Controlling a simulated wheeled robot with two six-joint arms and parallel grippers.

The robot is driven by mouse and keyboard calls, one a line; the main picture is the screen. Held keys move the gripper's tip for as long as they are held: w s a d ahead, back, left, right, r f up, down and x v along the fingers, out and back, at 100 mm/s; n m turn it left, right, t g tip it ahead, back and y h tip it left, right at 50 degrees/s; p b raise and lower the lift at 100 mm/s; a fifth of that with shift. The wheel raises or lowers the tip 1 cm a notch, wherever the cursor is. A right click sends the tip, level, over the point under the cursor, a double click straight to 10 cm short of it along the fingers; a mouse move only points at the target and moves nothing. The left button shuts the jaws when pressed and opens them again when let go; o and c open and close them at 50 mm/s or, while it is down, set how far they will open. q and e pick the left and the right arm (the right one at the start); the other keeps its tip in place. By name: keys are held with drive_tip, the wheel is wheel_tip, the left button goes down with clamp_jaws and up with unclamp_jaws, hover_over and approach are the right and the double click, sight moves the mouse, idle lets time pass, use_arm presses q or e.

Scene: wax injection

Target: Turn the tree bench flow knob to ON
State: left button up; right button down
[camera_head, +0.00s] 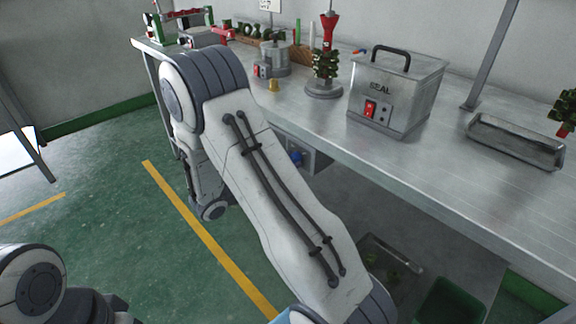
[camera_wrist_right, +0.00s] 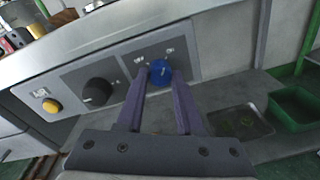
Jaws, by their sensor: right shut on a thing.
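A blue knob (camera_wrist_right: 160,72) is on a dark square panel (camera_wrist_right: 119,65) on the front of the metal bench. The knob also shows in the head view (camera_head: 296,157), just right of my arm. In the right wrist view, the two fingers of my right gripper (camera_wrist_right: 160,80) are shut on the blue knob, one on each side. A pale mark shows on the knob's face. Small labels stand above it and to its left, too blurred to read surely. In the head view my right arm hides my gripper. My left gripper is out of view.
A black knob (camera_wrist_right: 97,92) and a yellow knob (camera_wrist_right: 52,106) sit left on the same front. A green bin (camera_wrist_right: 295,108) and a grey tray (camera_wrist_right: 240,122) lie below right. A metal box (camera_head: 395,95) and an empty tray (camera_head: 515,143) stand on the bench top.

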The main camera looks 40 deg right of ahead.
drive_tip(key=shift+m+b, duration=0.55)
drive_tip(key=shift+m, duration=0.35)
drive_tip(key=c, duration=0.5)
unclamp_jaws()
drive_tip(key=shift+c, duration=0.2)
drive_tip(key=a+p, duration=0.1)
drive_tip(key=a, duration=0.9)
drive_tip(key=shift+s+a+r, duration=0.25)
drive_tip(key=shift+s+r, duration=0.2)
